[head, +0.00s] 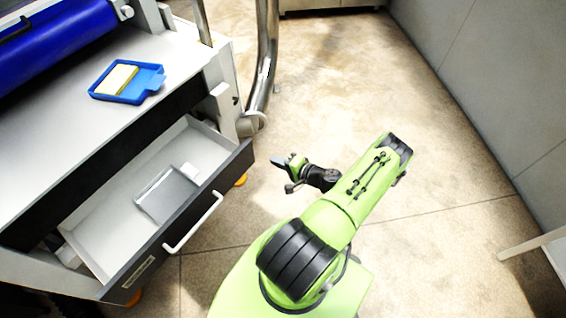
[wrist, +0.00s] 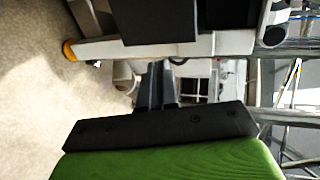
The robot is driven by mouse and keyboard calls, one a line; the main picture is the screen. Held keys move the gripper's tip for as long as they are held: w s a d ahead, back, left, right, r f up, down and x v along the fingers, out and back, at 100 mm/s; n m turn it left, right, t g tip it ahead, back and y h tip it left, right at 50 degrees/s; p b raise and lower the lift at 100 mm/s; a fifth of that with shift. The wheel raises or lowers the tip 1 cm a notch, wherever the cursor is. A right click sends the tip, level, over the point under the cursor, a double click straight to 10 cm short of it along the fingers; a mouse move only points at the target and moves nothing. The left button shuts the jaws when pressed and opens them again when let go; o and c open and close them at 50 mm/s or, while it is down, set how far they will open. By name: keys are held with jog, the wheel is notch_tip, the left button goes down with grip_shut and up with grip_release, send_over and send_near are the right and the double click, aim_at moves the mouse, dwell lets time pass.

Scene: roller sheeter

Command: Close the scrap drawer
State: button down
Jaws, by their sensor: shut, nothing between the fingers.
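The scrap drawer (head: 128,262) is pulled out from under the machine's worktop in the head view. It has a dark front, pale inner walls and a white bar handle (head: 193,222). A grey, flat metal-looking pan (head: 168,194) lies inside it. My gripper (head: 279,160) is to the right of the drawer's far front corner, apart from it and from the handle. In the wrist view, my gripper's dark fingers (wrist: 156,88) are together with nothing between them. A dark panel shows beyond them; I cannot tell whether it is the drawer front.
The white worktop (head: 45,135) above the drawer holds a blue tray (head: 140,85) with a yellowish block. A blue roller (head: 60,35) is behind it. A metal tube frame (head: 268,60) stands beside the machine.

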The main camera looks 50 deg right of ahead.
aim_at(252, 150)
jog(key=x, duration=0.5)
jog(key=r+x, duration=0.1)
jog(key=x, duration=0.2)
jog(key=shift+w+b, duration=0.25)
jog(key=shift+b, duration=0.1)
jog(key=shift+w, duration=0.1)
